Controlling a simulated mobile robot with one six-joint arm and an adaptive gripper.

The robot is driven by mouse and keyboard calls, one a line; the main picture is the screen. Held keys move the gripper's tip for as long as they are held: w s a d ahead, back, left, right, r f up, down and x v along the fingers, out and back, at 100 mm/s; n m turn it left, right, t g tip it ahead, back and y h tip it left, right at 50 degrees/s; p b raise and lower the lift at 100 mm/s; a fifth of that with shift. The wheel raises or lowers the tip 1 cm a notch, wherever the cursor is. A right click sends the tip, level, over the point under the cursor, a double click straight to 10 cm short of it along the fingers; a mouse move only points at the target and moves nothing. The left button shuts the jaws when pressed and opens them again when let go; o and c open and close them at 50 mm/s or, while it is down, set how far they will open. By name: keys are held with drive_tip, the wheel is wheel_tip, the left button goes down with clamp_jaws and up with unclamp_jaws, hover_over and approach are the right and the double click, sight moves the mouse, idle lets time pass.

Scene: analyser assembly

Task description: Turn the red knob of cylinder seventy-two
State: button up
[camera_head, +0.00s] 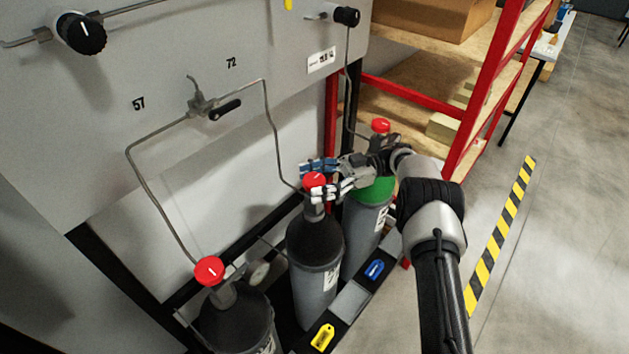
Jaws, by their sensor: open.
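The number 72 (231,62) is printed on the grey panel. From below it a thin pipe runs down to the middle dark grey cylinder (316,255). This cylinder carries a red knob (313,182) on its top. My gripper (312,182) is at this knob, with one finger on its far side and one on its near side. The fingers are apart; whether they touch the knob I cannot tell. My arm comes in from the lower right.
Another cylinder with a red knob (209,271) stands at the lower left, piped to number 57 (139,104). A green-shouldered cylinder (369,215) with a red knob (381,125) stands close behind my gripper. A red-framed shelf (487,85) is at the right.

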sight(315, 179)
wheel_tip(315, 179, up, 10)
idle(0.7)
